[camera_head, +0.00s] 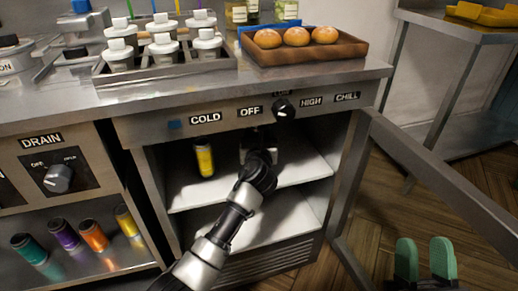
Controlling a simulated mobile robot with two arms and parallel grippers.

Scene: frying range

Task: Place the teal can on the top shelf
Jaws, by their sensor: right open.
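A teal can (29,250) stands at the left end of the open lower-left compartment, under the DRAIN panel. The open cold cabinet has a white upper shelf (300,171) with a yellow can (204,158) standing at its left. My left arm reaches into this cabinet. My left gripper (258,147) is at upper-shelf height, right of the yellow can and far from the teal can; its wrist mostly hides its fingers and anything between them. My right gripper (424,257), with green fingers, is open and empty at the bottom right, over the floor.
Purple (64,235), orange (94,236) and yellow cans stand beside the teal can. The cabinet's open door (440,180) juts out at right. The counter above holds white-lidded containers (163,45) and a wooden tray of buns (345,48).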

